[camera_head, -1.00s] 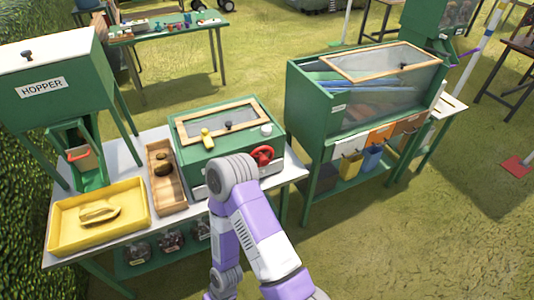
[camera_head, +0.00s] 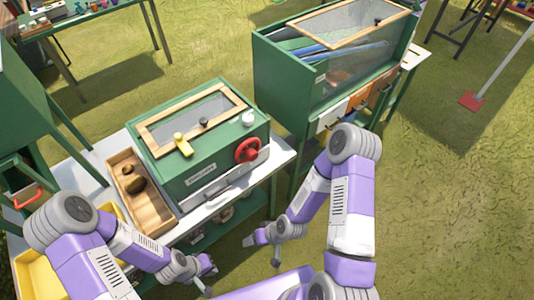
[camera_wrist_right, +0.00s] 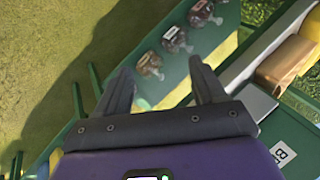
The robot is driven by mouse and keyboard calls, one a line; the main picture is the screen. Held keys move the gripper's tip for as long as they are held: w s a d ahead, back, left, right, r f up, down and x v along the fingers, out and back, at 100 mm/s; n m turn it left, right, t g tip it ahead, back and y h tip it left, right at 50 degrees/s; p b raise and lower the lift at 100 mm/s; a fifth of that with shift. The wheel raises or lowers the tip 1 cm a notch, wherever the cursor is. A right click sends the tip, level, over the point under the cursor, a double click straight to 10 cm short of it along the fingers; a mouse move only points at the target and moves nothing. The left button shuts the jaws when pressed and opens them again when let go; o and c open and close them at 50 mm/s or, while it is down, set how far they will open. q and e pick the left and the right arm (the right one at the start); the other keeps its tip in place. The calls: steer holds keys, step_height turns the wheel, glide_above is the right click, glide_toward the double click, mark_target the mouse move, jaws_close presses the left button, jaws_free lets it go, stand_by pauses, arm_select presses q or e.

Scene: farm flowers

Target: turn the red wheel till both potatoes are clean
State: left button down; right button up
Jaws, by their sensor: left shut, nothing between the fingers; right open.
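The red wheel (camera_head: 248,149) is on the front of a green box (camera_head: 205,160) with a wood-framed mesh lid. Two brown potato-like lumps (camera_head: 134,187) lie in a wooden tray (camera_head: 154,212) to the left of the box. They look brown and dull; how clean they are is too small to tell. My left gripper (camera_head: 208,273) is shut and empty, low in front of the table. My right gripper (camera_head: 264,252) is open and empty, below and in front of the wheel, apart from it. It also shows in the right wrist view (camera_wrist_right: 162,88).
A yellow tray (camera_head: 40,278) is at the left, partly behind my left arm. A yellow handle (camera_head: 183,145) and a white knob (camera_head: 248,118) are on the green box. A larger green cabinet (camera_head: 285,85) stands behind right.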

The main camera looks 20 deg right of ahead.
steer(key=w+r+n+t+y+b, duration=0.1)
steer(key=w+r+n+t+y, duration=0.1)
steer(key=w+t, duration=0.45)
steer(key=t+h+b, duration=0.2)
steer(key=t, duration=0.6)
glide_toward(254, 158)
steer(key=w, duration=0.2)
steer(key=shift+n, duration=0.4)
steer(key=x, duration=0.6)
steer(key=shift+w+a, duration=0.2)
steer(key=shift+a, duration=0.1)
steer(key=shift+w+a, duration=0.15)
steer(key=shift+w, duration=0.45)
steer(key=c, duration=1.1)
steer(key=shift+o, duration=0.2)
